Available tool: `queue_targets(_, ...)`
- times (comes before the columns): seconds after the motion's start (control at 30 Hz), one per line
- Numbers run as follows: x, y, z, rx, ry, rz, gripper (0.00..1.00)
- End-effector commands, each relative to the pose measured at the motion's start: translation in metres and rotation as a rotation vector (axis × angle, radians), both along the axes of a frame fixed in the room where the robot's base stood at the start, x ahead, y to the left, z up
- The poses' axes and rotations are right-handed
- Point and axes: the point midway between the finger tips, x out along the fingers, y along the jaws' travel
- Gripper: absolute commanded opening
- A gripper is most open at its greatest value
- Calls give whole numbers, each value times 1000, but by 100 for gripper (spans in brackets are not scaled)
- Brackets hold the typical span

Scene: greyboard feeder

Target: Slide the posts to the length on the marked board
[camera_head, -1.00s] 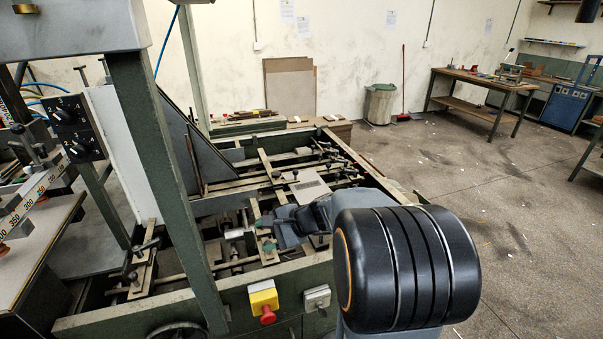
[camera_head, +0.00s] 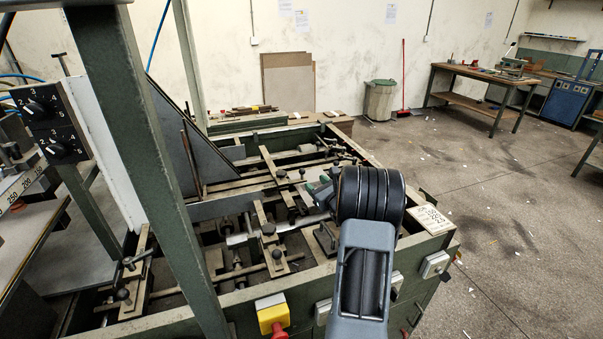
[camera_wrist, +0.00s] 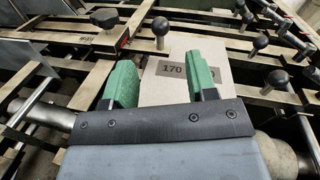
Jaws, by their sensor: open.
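My gripper (camera_wrist: 162,76) shows in the wrist view with two green fingers apart and nothing between them. In the head view its green tip (camera_head: 320,188) is over the feeder frame, partly hidden by my wrist. A pale board (camera_wrist: 150,92) with a dark "170" label lies beyond and below the fingers; the right finger covers part of its marking. Other ball-knobbed posts (camera_wrist: 260,41) and (camera_wrist: 275,79) stand to the right. In the head view, knobs (camera_head: 268,229) sit on flat bars.
The green feeder frame (camera_head: 180,318) holds crossing rods and bars around my gripper. A card with numbers (camera_head: 432,219) lies on its right corner. A red stop button on a yellow box (camera_head: 272,314) is at the front. Open floor lies to the right.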

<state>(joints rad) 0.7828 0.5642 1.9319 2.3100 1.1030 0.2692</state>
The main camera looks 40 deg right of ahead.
Motion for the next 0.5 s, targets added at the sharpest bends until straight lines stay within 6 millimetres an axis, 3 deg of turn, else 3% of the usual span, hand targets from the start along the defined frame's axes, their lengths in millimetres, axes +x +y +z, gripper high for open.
queue_targets(0.2,41,-2,2,-1,1,2,52)
queue_targets(0.5,75,-3,1,-1,2,5,52)
